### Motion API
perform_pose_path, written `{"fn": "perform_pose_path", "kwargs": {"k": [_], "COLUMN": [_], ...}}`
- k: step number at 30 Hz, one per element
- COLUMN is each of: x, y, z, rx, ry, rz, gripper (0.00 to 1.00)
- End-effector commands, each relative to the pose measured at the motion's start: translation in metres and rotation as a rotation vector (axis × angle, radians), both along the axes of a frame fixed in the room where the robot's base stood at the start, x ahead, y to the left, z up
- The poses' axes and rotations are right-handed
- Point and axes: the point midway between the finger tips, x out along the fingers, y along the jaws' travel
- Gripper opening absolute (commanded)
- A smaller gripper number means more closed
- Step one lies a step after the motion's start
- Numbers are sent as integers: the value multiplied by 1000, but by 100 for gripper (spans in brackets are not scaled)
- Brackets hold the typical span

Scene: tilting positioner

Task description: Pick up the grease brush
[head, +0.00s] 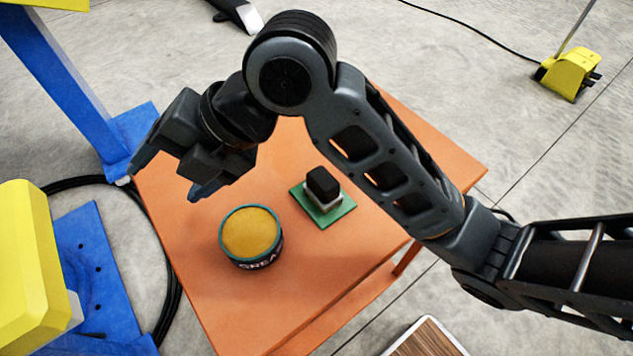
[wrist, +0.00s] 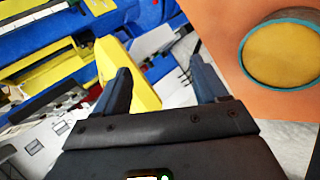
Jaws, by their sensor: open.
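I cannot make out a grease brush in either view; my arm covers part of the orange table (head: 200,290). A round tin of yellow-brown grease (head: 250,232) with a teal rim and dark, partly readable label stands on the table. It also shows at the right of the wrist view (wrist: 285,52). My gripper (head: 170,178) is open and empty, above the table's left side, up and left of the tin. In the wrist view its two fingers (wrist: 160,80) are apart with nothing between them.
A black-topped, pale-based block (head: 322,186) sits on a green square plate (head: 335,215) right of the tin. Blue and yellow machinery (head: 60,260) stands at the left. A yellow pedal-like box (head: 568,72) is on the floor. The table's front part is clear.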

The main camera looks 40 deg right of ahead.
Motion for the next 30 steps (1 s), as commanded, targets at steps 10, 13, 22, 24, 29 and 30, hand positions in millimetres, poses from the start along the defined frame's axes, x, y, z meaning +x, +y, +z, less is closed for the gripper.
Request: {"fn": "perform_pose_path", "kwargs": {"k": [10,13,22,24,29,30], "x": [-32,-42,-52,-52,-55,-56], "y": [-141,-171,-194,-194,-191,-189], "z": [-48,-53,-71,-78,-93,-98], "rx": [-669,-765,-834,-834,-832,-832], "ry": [108,157,209,208,208,208], "rz": [461,544,613,613,612,612], "gripper": [72,72,72,72,72,72]}}
